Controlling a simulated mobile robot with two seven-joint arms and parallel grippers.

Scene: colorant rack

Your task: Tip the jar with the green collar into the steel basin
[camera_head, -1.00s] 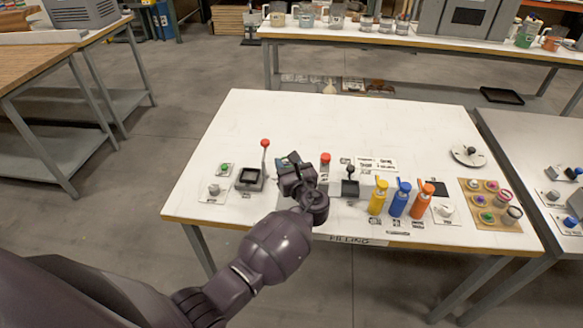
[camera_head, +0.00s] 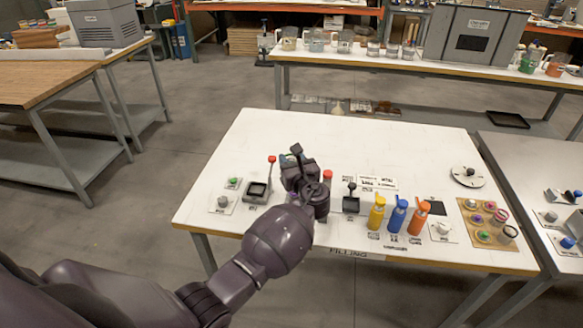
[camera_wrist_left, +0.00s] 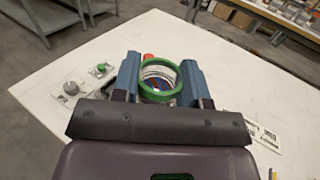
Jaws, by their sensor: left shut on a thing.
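I look into the jar's round open mouth, where blue and orange show. In the head view the arm and gripper mostly hide the jar. I cannot pick out the steel basin in either view. My right gripper is not in view.
The white table (camera_head: 330,135) is bare along its far half. A red-knobbed lever device (camera_head: 258,190) stands left of the gripper. Yellow (camera_head: 377,213), blue (camera_head: 397,215) and orange (camera_head: 419,217) bottles stand to the right, then a tan rack (camera_head: 484,222). A bench with vessels stands behind.

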